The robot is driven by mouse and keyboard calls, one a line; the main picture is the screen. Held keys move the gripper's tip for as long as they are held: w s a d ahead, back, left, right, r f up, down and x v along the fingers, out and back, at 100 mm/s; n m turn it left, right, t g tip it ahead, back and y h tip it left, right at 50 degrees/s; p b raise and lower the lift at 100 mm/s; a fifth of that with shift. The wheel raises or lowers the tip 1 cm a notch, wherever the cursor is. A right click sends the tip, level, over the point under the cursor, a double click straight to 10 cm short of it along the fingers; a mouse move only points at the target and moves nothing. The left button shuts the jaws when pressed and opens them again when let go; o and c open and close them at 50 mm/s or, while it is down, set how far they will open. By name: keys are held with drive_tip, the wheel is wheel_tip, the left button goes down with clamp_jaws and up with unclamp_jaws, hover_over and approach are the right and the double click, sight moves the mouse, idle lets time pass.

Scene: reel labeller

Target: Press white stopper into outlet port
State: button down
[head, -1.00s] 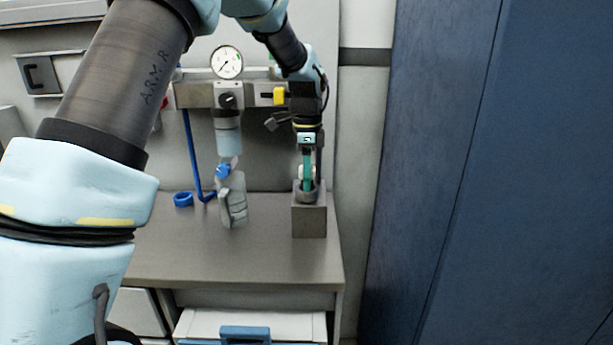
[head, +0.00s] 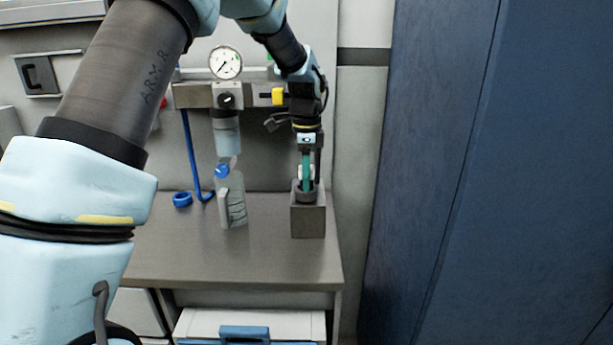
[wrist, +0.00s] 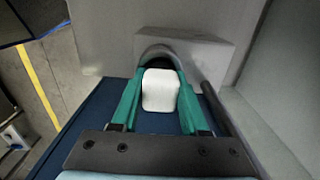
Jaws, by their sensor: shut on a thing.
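My gripper (head: 306,184) points down at the grey block (head: 308,220) on the right of the bench. Its green fingers are shut on the white stopper (wrist: 160,91), which shows as a rounded white block between them in the wrist view. A grey round collar (head: 306,194) sits on top of the block, and the fingertips are at it. In the wrist view the collar's curved rim (wrist: 160,50) shows just beyond the stopper. The stopper's lower end is hidden, so I cannot tell how deep it sits. I cannot make out for sure which opening is the outlet port.
A pressure gauge (head: 225,63) and regulator (head: 228,130) hang on the back panel, with a yellow part (head: 278,96) near my wrist. A tall blue panel (head: 480,180) bounds the right.

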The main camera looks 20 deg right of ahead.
drive_tip(key=shift+w+a+r+p, duration=0.1)
drive_tip(key=shift+a+r+p, duration=0.05)
drive_tip(key=shift+r+p, duration=0.15)
drive_tip(key=shift+f, duration=0.1)
drive_tip(key=shift+f, duration=0.3)
drive_tip(key=shift+r, duration=0.15)
drive_tip(key=shift+s+r, duration=0.2)
drive_tip(key=shift+r, duration=0.05)
